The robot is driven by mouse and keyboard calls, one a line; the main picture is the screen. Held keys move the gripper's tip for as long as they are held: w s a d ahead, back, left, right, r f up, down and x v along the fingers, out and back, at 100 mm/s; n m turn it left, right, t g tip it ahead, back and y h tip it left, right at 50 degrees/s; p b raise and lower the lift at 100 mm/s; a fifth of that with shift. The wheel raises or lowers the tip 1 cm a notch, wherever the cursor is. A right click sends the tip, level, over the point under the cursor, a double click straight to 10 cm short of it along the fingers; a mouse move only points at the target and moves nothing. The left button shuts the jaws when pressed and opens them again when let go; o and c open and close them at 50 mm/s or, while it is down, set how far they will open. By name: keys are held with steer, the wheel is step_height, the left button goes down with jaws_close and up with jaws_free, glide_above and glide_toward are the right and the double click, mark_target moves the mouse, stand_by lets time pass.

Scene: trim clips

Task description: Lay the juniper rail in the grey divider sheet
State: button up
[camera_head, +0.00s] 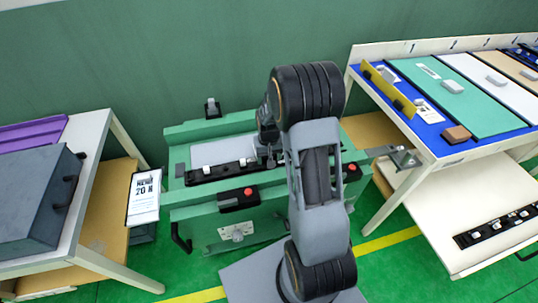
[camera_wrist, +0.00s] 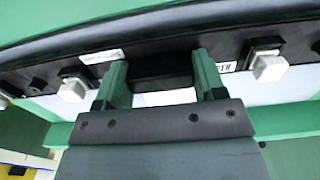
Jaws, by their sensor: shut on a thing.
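A black rail (camera_head: 222,172) with white clips lies along the front of a light grey sheet (camera_head: 215,152) on the green bench. In the wrist view the black rail (camera_wrist: 215,62) runs across the picture, with a white clip on each side of my gripper. My gripper (camera_wrist: 162,75) has its green fingers shut on a black block at the middle of this rail. In the head view my arm hides part of the gripper and the rail's right end. No readable name shows which rail is juniper, and I cannot tell whether the rail is seated.
The green bench (camera_head: 200,215) has black boxes with red buttons on its front. A second black rail (camera_head: 497,226) lies on the right table's lower shelf. Coloured panels lie on that table's blue top (camera_head: 430,125). A dark grey case (camera_head: 35,195) stands on the left table.

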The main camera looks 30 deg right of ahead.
steer(key=shift+f, duration=0.3)
steer(key=o, duration=1.2)
steer(key=shift+c, duration=0.2)
step_height(320, 180, up, 14)
steer(key=p, duration=0.1)
steer(key=shift+p, duration=0.3)
